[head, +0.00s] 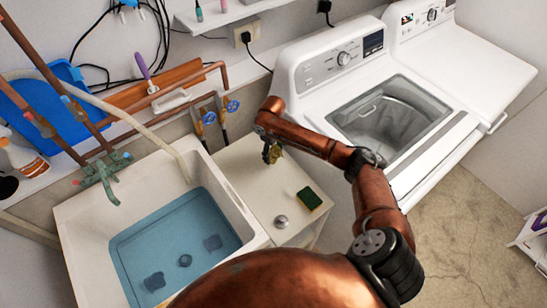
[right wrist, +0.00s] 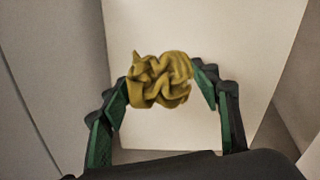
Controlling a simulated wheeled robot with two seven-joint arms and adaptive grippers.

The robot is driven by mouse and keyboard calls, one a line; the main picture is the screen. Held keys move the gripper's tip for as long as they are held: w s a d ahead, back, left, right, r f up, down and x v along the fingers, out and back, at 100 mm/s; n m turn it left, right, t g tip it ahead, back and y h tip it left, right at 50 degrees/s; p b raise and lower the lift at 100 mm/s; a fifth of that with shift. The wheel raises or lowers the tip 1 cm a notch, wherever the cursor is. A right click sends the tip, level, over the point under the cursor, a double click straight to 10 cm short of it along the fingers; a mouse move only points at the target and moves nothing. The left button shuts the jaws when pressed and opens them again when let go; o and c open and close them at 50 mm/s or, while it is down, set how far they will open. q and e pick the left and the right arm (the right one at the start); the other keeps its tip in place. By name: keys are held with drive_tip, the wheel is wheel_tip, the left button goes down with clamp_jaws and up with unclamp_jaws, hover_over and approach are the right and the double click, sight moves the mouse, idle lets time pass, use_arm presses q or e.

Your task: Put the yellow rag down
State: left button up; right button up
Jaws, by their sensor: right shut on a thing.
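My right gripper (head: 272,152) hangs over the back part of the cream cabinet top (head: 247,183), between the sink and the washer. It is shut on a crumpled yellow rag (right wrist: 160,80), which is pinched between the green fingertips in the right wrist view. In the head view only a small part of the rag (head: 276,155) shows beside the fingers. The pale surface lies behind the rag in the wrist view; I cannot tell whether the rag touches it. My left gripper is not in view.
A green and dark sponge (head: 309,198) and a round metal knob-like thing (head: 281,221) sit on the cabinet top's front part. The sink (head: 255,239) with blue water is at left. The washer (head: 443,142) with a glass lid is at right. Blue-handled valves (head: 209,118) stand behind.

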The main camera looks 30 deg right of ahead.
sight(274, 149)
drive_tip(key=shift+w+d+f, duration=0.45)
drive_tip(key=shift+f, duration=0.3)
wheel_tip(274, 149, down, 3)
drive_tip(key=shift+f+b, duration=0.1)
drive_tip(key=shift+b, duration=0.45)
drive_tip(key=o, duration=0.7)
wheel_tip(274, 149, up, 12)
drive_tip(key=shift+a+r+p, duration=0.1)
drive_tip(key=shift+r+p, duration=0.05)
drive_tip(key=shift+p, duration=1)
